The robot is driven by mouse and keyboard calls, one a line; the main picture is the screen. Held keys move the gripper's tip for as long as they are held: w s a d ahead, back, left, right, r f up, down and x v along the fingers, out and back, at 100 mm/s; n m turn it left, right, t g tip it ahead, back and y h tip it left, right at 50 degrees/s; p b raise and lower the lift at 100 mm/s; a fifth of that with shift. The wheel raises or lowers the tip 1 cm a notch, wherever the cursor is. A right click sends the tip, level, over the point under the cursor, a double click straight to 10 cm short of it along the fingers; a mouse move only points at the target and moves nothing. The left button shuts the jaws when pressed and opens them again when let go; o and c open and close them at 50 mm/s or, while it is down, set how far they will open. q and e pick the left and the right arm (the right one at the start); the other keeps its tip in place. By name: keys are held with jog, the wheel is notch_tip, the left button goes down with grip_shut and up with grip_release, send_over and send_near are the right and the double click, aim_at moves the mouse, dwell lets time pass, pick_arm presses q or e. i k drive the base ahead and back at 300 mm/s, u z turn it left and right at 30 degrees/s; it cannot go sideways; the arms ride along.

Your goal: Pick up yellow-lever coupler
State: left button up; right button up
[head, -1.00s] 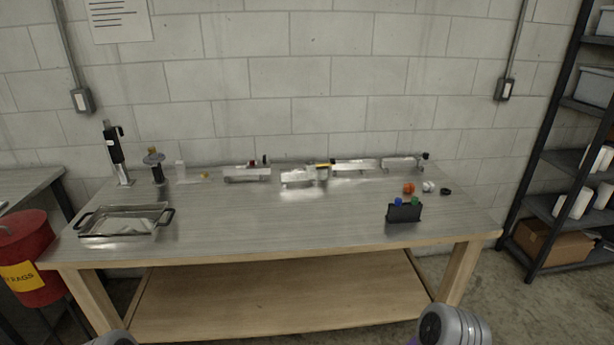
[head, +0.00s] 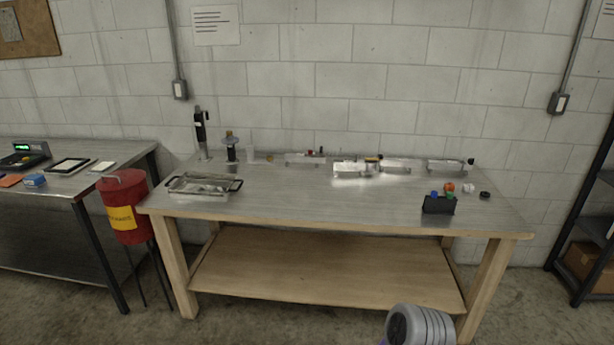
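A silver coupler with a yellow lever (head: 373,158) lies toward the back of the metal-topped workbench (head: 300,205), right of the middle. Its body is bright and blocky, and it overlaps closely with the silver coupler (head: 402,165) on its right, so I cannot tell whether they touch. Another silver coupler with a red part (head: 305,158) lies to its left, and one with a dark end (head: 450,165) lies at the far right. Neither gripper shows; only a grey rounded part of my own arm is at the bottom edge.
A metal tray with dark handles (head: 205,185) is at the bench's left front. A black bin (head: 439,205) with coloured items stands at the right front. A red can (head: 125,205) stands left of the bench, beside another table (head: 70,185). Shelving (head: 590,230) is at right. The bench's middle front is clear.

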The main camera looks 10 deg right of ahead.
aim_at(359, 164)
jog(key=u, duration=0.4)
jog(key=k, duration=0.25)
jog(key=z, duration=1.6)
jog(key=i, duration=2.3)
jog(key=u, duration=1.2)
